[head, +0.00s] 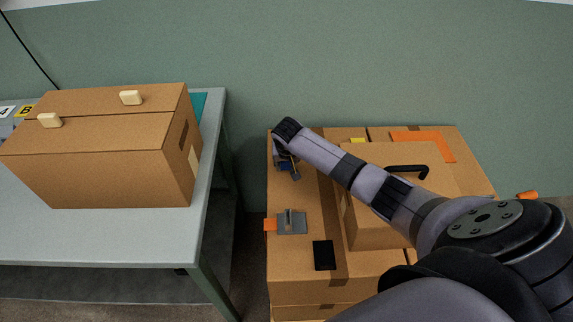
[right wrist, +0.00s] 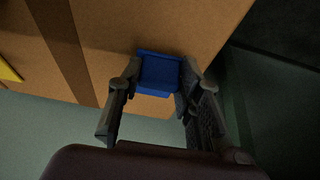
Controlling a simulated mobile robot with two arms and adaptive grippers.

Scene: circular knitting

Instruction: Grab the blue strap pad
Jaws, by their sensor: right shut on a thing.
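The blue strap pad (right wrist: 158,74) is a small blue block between the two fingers of my right gripper (right wrist: 160,85) in the right wrist view. The fingers are shut on its two sides. In the head view the right gripper (head: 288,170) is at the far left corner of the cardboard box stack (head: 290,262), just over its top, and the pad is mostly hidden there by the gripper. I cannot tell whether the pad still touches the cardboard. My left gripper is not in view.
A grey plate with a lever (head: 291,222) and a black pad (head: 324,255) lie on the stack's near part. A smaller box with a black handle (head: 408,170) stands under my right arm. A table (head: 120,238) at left bears a large carton (head: 110,160); a gap separates table and stack.

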